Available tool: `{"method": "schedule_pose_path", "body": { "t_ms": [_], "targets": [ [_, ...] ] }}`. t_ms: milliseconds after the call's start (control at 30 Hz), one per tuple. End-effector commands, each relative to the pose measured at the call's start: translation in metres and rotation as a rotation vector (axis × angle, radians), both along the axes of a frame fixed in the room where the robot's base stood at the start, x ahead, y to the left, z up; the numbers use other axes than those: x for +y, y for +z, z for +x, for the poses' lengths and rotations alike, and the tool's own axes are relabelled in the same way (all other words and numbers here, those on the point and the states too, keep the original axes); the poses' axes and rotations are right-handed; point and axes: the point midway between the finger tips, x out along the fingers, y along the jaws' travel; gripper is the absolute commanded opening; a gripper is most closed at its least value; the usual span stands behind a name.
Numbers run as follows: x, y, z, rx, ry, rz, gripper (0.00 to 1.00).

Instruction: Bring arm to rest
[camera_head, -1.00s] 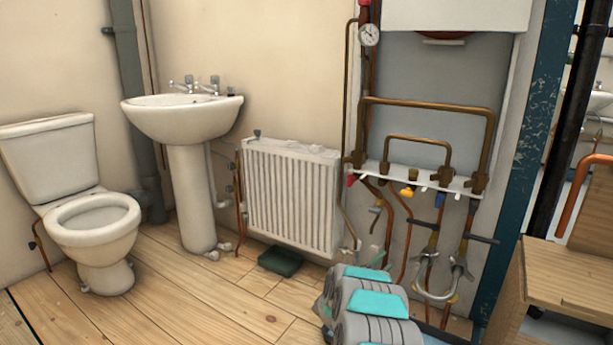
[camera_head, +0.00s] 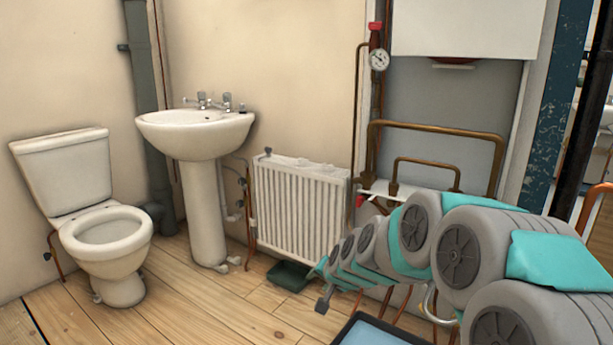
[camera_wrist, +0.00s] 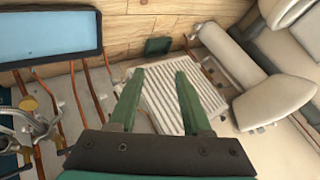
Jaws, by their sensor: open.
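My arm crosses the lower right of the head view, in grey and teal segments, with its far end low in front of the radiator. My gripper (camera_wrist: 158,76) shows in the wrist view as two green fingers, spread apart with nothing between them. Beyond the fingers is the white radiator (camera_wrist: 160,100), which also shows on the wall in the head view (camera_head: 290,205). The fingers overlap the radiator in the wrist view; I see no clear contact.
A toilet (camera_head: 105,235) and a pedestal sink (camera_head: 195,135) stand at left. Copper pipes (camera_head: 440,130) are behind my arm. A green box (camera_head: 288,275) lies on the floor below the radiator. A dark-framed blue panel (camera_head: 375,334) is below my arm. The wooden floor at left is clear.

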Motion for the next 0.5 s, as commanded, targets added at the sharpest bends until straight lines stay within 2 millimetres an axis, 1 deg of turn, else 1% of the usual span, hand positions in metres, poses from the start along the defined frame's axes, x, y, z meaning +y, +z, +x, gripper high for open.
{"method": "schedule_pose_path", "body": {
  "t_ms": [33, 67, 100, 167, 200, 267, 300, 367, 400, 467, 500],
  "targets": [
    [-0.001, 0.01, -0.024, 0.031, 0.046, -0.025, 0.49],
    [-0.001, 0.012, -0.039, 0.056, 0.074, -0.04, 0.49],
    [-0.002, 0.016, -0.058, 0.084, 0.112, -0.061, 0.49],
    [-0.005, 0.019, -0.089, 0.133, 0.166, -0.096, 0.49],
    [-0.008, 0.022, -0.11, 0.166, 0.201, -0.12, 0.49],
    [-0.015, 0.023, -0.143, 0.221, 0.25, -0.155, 0.49],
    [-0.02, 0.025, -0.164, 0.254, 0.28, -0.18, 0.49],
    [-0.029, 0.028, -0.197, 0.309, 0.321, -0.215, 0.49],
    [-0.035, 0.029, -0.22, 0.347, 0.348, -0.239, 0.49],
    [-0.047, 0.031, -0.254, 0.407, 0.385, -0.275, 0.49],
    [-0.055, 0.032, -0.276, 0.446, 0.404, -0.296, 0.49]
  ]
}}
